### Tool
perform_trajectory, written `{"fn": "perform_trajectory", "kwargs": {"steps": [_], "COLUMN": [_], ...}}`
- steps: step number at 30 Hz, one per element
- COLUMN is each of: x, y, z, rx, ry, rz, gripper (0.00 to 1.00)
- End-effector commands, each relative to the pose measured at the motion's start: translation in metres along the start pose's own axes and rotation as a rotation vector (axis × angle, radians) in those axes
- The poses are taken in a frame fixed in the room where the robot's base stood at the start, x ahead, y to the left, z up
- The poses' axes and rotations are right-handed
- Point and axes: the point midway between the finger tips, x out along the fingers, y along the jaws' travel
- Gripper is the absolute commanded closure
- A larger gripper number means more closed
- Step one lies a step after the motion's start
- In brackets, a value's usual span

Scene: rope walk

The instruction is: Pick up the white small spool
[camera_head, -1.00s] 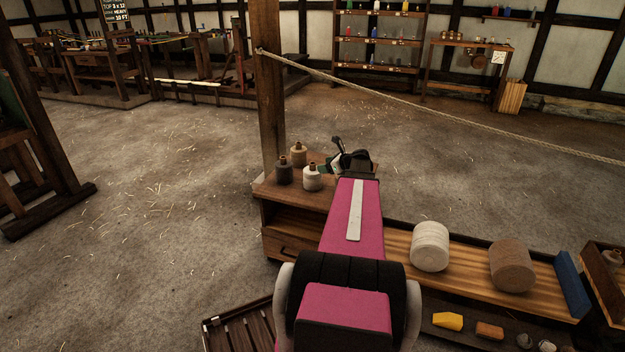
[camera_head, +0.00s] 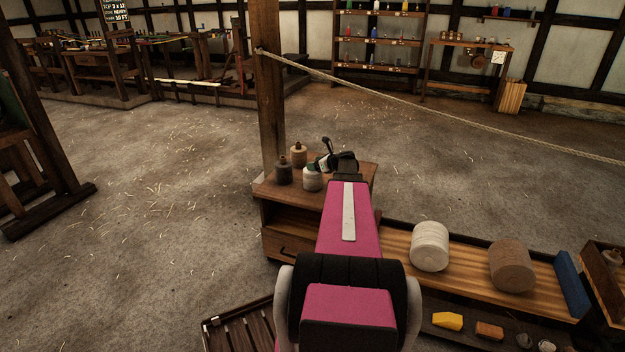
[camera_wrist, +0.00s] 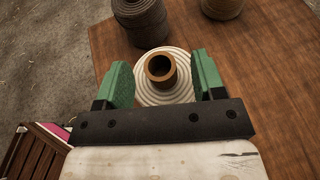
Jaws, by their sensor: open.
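The white small spool (camera_head: 312,182) stands upright on the left end of the wooden bench, in front of the post. In the wrist view the white spool (camera_wrist: 146,96) shows from above, with a brown tube top in its middle. My gripper (camera_wrist: 165,80) is open, with a green finger on each side of the spool's top. I cannot tell whether the fingers touch it. In the head view my gripper (camera_head: 316,165) is at the spool's upper part and hides some of it.
A dark grey spool (camera_head: 284,171) and a tan spool (camera_head: 298,155) stand close by on the bench (camera_head: 290,192). The wooden post (camera_head: 267,80) rises just behind, with a rope (camera_head: 400,98) running right from it.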

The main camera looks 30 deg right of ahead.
Motion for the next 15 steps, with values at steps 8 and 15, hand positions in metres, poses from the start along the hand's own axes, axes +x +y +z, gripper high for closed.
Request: {"fn": "perform_trajectory", "kwargs": {"steps": [8, 15], "x": [0.0175, 0.0173], "y": [-0.0001, 0.0], "z": [0.0002, 0.0002], "rx": [-0.001, -0.001], "ry": [0.0, 0.0], "rz": [0.0, 0.0], "gripper": [0.37, 0.86]}}
